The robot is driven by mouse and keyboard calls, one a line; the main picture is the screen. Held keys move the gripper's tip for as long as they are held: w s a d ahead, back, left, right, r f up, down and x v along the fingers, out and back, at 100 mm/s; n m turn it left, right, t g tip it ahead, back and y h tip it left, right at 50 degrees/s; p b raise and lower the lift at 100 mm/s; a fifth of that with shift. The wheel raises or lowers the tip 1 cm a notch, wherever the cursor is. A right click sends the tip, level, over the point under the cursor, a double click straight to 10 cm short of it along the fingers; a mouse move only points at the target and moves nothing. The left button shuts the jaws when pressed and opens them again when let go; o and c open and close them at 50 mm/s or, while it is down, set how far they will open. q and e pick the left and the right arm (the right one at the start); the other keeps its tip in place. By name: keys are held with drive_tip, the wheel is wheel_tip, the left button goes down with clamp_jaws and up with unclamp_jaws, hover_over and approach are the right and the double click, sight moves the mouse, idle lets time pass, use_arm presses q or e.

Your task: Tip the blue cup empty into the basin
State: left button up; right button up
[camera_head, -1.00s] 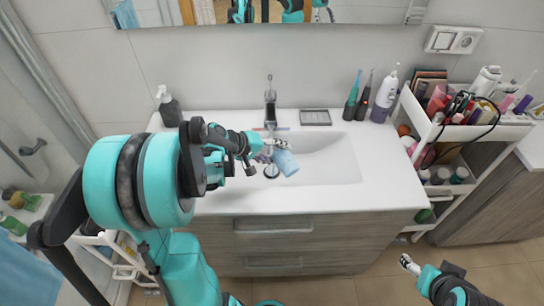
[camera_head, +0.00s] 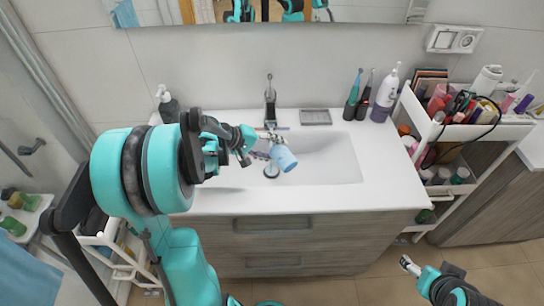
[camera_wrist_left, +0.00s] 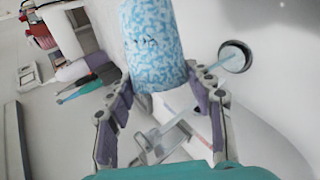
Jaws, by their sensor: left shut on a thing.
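The light-blue patterned cup (camera_head: 284,157) is held over the basin (camera_head: 335,163), tilted with one end toward the lower right. In the left wrist view the cup (camera_wrist_left: 151,45) fills the top middle, with its lower end between the fingers. My left gripper (camera_head: 266,152) is shut on the cup. It also shows in the left wrist view (camera_wrist_left: 160,104), with a finger on each side. The inside of the cup is hidden, and no contents show. My right gripper (camera_head: 405,263) is far off at lower right; its fingers are too small to read.
The faucet (camera_head: 270,103) stands behind the cup, and the drain (camera_head: 271,171) lies below it. A soap dispenser (camera_head: 168,103) is at the left. Toothbrushes and a white bottle (camera_head: 385,94) stand back right, beside a full cart (camera_head: 470,125). The basin's right part is clear.

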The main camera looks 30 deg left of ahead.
use_arm(q)
drive_tip(key=shift+w+a, duration=0.1)
drive_tip(key=shift+a, duration=0.1)
drive_tip(key=shift+w+a+n+g+h+b, duration=0.1)
drive_tip(key=shift+a+n+g+h+b, duration=0.25)
drive_tip(key=shift+n+h+b, duration=0.5)
